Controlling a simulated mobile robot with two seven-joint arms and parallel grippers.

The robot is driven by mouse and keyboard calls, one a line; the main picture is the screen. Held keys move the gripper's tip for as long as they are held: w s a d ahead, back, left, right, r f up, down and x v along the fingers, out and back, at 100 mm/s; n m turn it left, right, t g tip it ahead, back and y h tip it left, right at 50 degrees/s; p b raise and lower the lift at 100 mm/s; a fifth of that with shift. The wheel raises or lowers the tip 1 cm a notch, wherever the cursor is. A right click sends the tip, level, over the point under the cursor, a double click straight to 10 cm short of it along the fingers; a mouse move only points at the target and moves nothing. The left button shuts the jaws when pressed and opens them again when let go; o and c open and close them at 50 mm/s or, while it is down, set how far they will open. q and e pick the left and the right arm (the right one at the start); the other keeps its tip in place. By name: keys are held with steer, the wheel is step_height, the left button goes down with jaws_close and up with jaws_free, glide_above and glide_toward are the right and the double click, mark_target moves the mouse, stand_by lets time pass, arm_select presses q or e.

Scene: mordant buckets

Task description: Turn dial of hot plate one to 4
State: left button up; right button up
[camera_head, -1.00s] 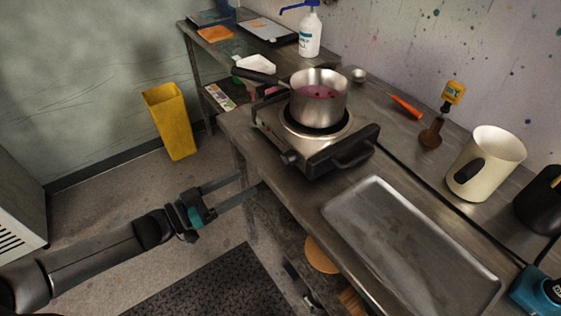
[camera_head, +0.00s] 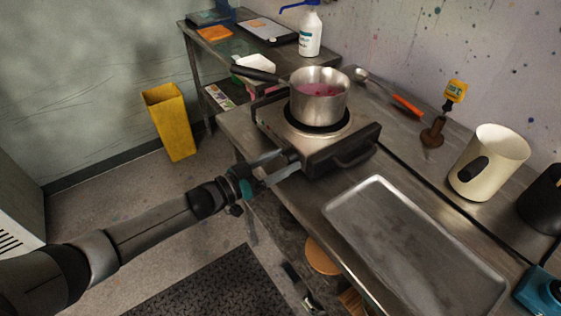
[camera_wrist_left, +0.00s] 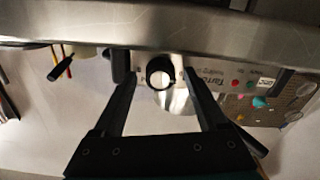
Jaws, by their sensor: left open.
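The hot plate (camera_head: 322,160) stands on the steel bench, with a steel pot (camera_head: 318,106) of pinkish-purple liquid on its burner. My left gripper (camera_head: 284,161) is at the hot plate's front left side, open. In the left wrist view, the round black dial (camera_wrist_left: 160,72) with a pale face lies between the open fingertips of the left gripper (camera_wrist_left: 158,77), with a gap on each side. In the head view the fingers largely hide the dial. Its numbers and setting cannot be read. My right gripper is not in view.
A metal tray (camera_head: 410,245) lies right of the hot plate. A yellow bin (camera_head: 169,122) stands on the floor at left.

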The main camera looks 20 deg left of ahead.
arm_select(q)
jaws_close()
stand_by(0.5)
